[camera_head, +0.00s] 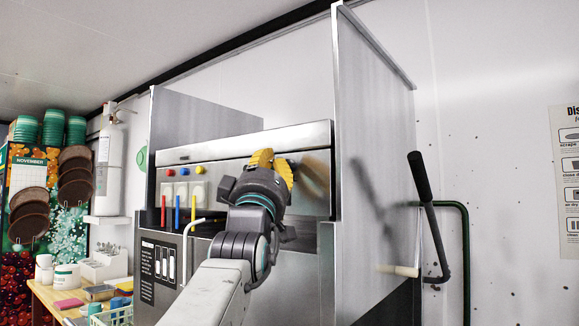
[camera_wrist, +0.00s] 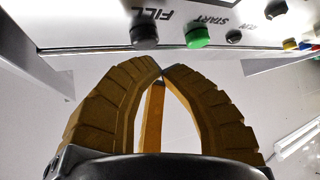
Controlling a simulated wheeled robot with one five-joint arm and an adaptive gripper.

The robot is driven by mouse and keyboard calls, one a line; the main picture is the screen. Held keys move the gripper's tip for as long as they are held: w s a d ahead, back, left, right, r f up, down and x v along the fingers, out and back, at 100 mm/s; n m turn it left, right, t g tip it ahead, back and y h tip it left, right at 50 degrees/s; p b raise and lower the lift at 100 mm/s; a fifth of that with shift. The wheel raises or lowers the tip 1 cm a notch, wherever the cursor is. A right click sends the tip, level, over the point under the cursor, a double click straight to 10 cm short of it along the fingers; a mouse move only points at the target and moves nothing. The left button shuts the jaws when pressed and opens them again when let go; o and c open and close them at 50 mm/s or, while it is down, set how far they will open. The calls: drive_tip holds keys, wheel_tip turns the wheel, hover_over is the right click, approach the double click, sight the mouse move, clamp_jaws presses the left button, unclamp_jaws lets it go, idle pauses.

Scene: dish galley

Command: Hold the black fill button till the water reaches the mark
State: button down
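The black fill button (camera_wrist: 145,36) sits under the word FILL on the pale panel at the top of the wrist view. The tips show just below the fill button and the green START button (camera_wrist: 197,37), apart from both in the picture. In the head view my gripper (camera_head: 271,160) is in front of the right part of the machine's metal panel (camera_head: 225,146) and hides the buttons there. I cannot make out the water or its mark.
A tall metal side panel (camera_head: 372,150) stands right of my gripper. A black-handled lever (camera_head: 420,178) is beyond it. A small black button (camera_wrist: 234,37) is beside START. Red, blue and yellow upright strips (camera_head: 178,212) are left of my arm. A cluttered wooden table (camera_head: 48,299) is lower left.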

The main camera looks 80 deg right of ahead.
drive_tip(key=shift+d, duration=0.1)
idle(1.3)
drive_tip(key=shift+s+d+g, duration=0.15)
drive_tip(key=shift+d+g, duration=0.1)
drive_tip(key=shift+g, duration=0.05)
drive_tip(key=shift+s+d, duration=0.25)
drive_tip(key=shift+d, duration=0.3)
idle(4.3)
